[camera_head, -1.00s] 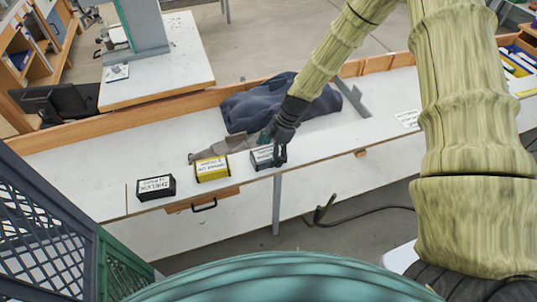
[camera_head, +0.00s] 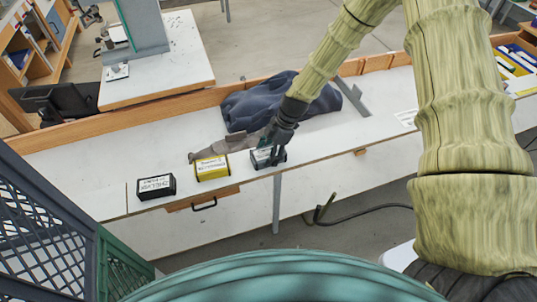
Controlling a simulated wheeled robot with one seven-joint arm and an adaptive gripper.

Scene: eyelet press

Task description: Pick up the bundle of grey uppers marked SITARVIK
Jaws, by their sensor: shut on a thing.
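Three small labelled bundles stand in a row along the front of the white bench. The grey bundle (camera_head: 261,158) is at the right end, with a white label on top too small to read. My gripper (camera_head: 270,160) is over it, shut on it, and hides part of it. I cannot tell whether the bundle touches the bench top. A yellow bundle (camera_head: 212,168) with a white label sits to its left. A black bundle (camera_head: 156,187) with a white label sits further left.
A dark blue cloth heap (camera_head: 250,105) lies behind my gripper. A brownish-grey flat piece (camera_head: 225,146) lies behind the yellow bundle. The white bench (camera_head: 90,165) has a wooden back rim and is clear at left. A dark mesh crate (camera_head: 40,235) stands at the lower left.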

